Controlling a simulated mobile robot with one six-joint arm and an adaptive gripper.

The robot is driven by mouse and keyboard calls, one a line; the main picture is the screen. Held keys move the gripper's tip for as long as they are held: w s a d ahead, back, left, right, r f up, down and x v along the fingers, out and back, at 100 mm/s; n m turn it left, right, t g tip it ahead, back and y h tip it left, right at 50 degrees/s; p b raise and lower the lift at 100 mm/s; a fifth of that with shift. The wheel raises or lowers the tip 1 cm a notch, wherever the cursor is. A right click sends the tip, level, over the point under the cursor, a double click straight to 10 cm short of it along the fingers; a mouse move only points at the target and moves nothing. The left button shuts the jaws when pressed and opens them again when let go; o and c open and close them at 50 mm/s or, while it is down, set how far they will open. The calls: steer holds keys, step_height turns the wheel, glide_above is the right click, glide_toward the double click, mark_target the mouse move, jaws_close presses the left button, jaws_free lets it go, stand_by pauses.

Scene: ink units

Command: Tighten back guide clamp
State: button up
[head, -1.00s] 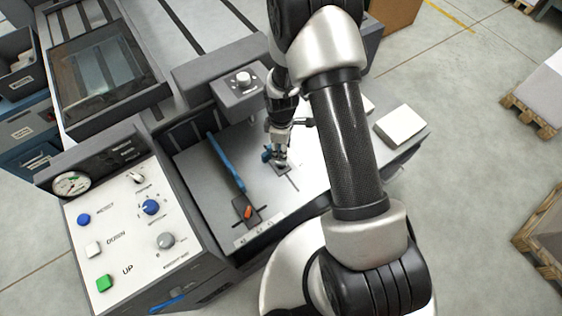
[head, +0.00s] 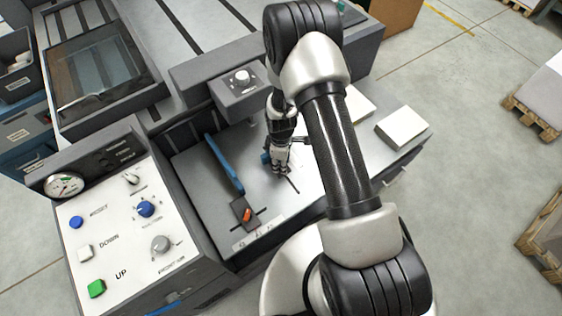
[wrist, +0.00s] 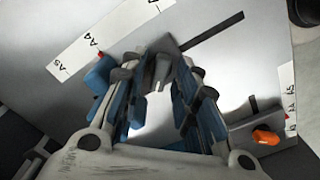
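My gripper (head: 280,163) is low over the grey table plate, at the back guide's place. In the wrist view its two blue-and-dark fingers (wrist: 162,72) lean together at the tips, around or just over a small dark grey block (wrist: 162,50). No clamp lever shows there; the fingers hide that spot, and I cannot tell whether they grip anything. A blue part (wrist: 96,82) of the guide sits beside the left finger, by a red pointer on the scale. Another clamp, with an orange lever (head: 247,215), sits at the near end of the long blue guide (head: 224,165).
The control panel (head: 125,235) with gauge, buttons and knobs stands at left. A grey housing with a round knob (head: 243,77) overhangs the table behind my gripper. White paper stacks (head: 402,127) lie to the right. A dark slot (wrist: 212,34) runs across the plate.

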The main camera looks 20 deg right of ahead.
jaws_close()
steer(key=shift+m, duration=0.4)
steer(key=m, duration=0.6)
steer(key=shift+m+b, duration=0.3)
steer(key=m, duration=1)
steer(key=shift+m, duration=0.4)
steer(key=shift+o, duration=1)
jaws_free()
